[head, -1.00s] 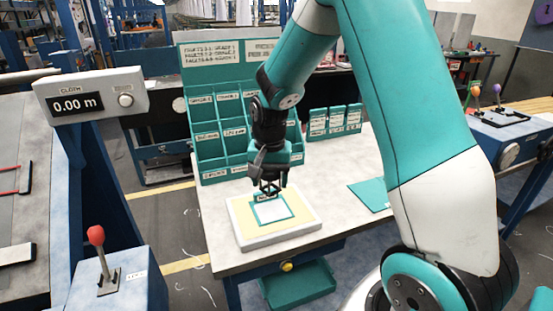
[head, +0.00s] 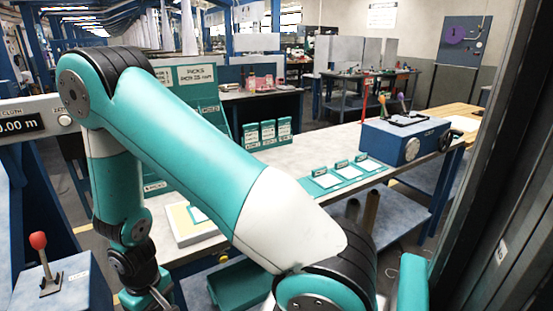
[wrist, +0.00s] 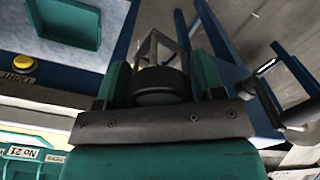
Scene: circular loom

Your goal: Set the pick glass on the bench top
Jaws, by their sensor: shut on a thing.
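The pick glass, a dark round body with grey angled legs, is between my gripper's green fingers in the wrist view (wrist: 160,92). My gripper (wrist: 160,75) is shut on it. In the head view my gripper (head: 150,298) is low at the bottom left, partly cut off by the frame edge, in front of the bench. The pick glass is hard to make out there. The bench top (head: 345,140) is a long pale surface running to the back right, partly hidden by my arm.
Several teal cards (head: 325,181) and a blue box (head: 404,142) stand farther right. A teal tray (head: 240,285) is below the bench. A red-knobbed lever (head: 38,241) is at left.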

